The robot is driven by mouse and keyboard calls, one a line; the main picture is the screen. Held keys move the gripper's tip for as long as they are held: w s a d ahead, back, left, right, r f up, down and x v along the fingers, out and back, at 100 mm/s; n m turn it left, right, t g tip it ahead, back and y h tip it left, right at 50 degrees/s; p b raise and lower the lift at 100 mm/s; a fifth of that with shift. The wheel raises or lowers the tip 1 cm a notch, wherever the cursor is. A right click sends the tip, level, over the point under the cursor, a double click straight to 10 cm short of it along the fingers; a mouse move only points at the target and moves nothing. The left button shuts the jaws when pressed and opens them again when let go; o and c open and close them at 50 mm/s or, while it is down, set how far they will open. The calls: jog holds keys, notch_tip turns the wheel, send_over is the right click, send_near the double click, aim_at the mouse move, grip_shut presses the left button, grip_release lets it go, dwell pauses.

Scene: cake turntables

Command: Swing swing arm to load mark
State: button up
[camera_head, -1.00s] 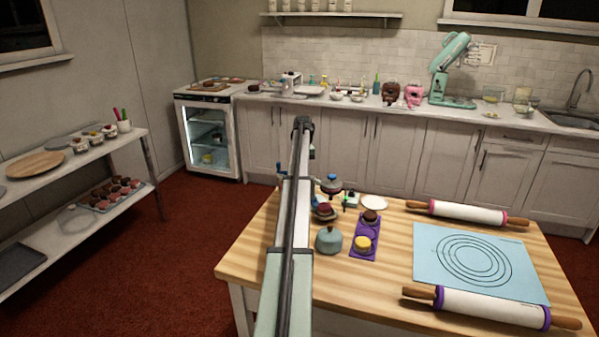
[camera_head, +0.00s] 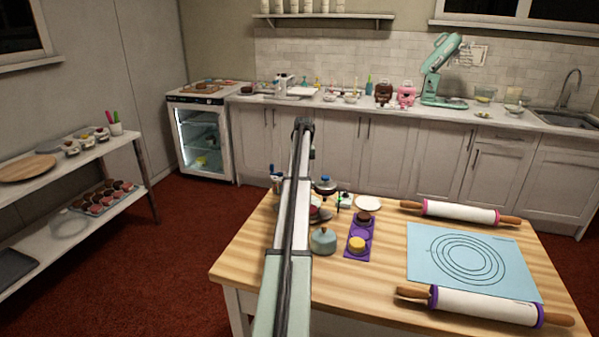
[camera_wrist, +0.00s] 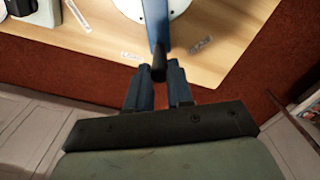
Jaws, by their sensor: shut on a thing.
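In the wrist view my gripper (camera_wrist: 158,68) is shut on the black-tipped end of a blue bar, the swing arm (camera_wrist: 156,28). The bar runs up out of the picture, over a round white disc (camera_wrist: 178,8) on the wooden table. In the head view my own arm hides the gripper and most of the device.
A shelf rack (camera_head: 70,205) stands at the left. Red floor lies open between.

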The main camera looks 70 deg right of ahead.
jog(key=shift+s, duration=0.3)
jog(key=shift+s+d, duration=0.1)
jog(key=shift+s, duration=0.05)
jog(key=shift+s+d, duration=0.25)
jog(key=shift+s, duration=1.25)
jog(key=o, duration=0.8)
jog(key=shift+d, duration=0.1)
notch_tip(320, 180, up, 7)
dwell(0.7)
